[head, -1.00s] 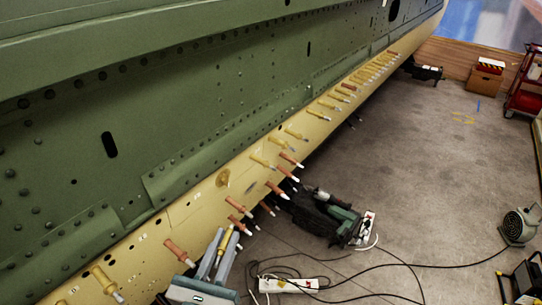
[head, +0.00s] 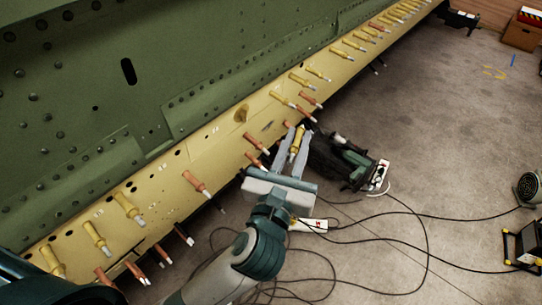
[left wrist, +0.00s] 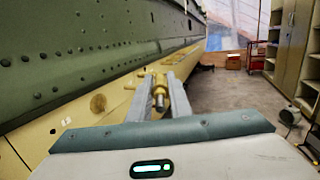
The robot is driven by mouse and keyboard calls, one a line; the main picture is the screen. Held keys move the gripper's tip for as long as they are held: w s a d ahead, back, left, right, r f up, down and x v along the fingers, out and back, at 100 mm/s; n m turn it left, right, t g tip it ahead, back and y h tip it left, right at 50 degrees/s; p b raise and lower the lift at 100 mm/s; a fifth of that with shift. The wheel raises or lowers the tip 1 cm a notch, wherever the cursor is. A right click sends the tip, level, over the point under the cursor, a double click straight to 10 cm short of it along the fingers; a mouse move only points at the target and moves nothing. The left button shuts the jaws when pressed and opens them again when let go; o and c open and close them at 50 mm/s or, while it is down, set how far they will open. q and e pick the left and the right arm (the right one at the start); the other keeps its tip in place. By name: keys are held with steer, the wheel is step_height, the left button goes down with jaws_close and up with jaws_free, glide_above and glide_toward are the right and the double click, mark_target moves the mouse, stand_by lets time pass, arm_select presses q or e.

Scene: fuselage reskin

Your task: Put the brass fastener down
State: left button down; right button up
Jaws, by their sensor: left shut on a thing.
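My left gripper (head: 293,152) is shut on a brass fastener (head: 297,141), which sits between its two grey fingers. In the left wrist view the fastener (left wrist: 159,90) shows end-on between the fingertips (left wrist: 160,92). The gripper is beside the yellow lower strip of the fuselage (head: 200,152), near its row of fasteners. Whether the held fastener touches the strip cannot be told. My right gripper is not in view.
Brass and copper-coloured fasteners (head: 129,209) stick out along the yellow strip. Below on the floor are a dark tool case (head: 340,160), a white power strip (head: 312,225) and loose cables. A fan (head: 530,188) stands at the right.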

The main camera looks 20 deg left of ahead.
arm_select(q)
steer(key=w+d+r, duration=0.5)
steer(key=d+r, duration=0.3)
steer(key=d, duration=0.2)
steer(key=shift+w, duration=0.35)
steer(key=shift+f, duration=0.1)
steer(key=shift+s, duration=0.1)
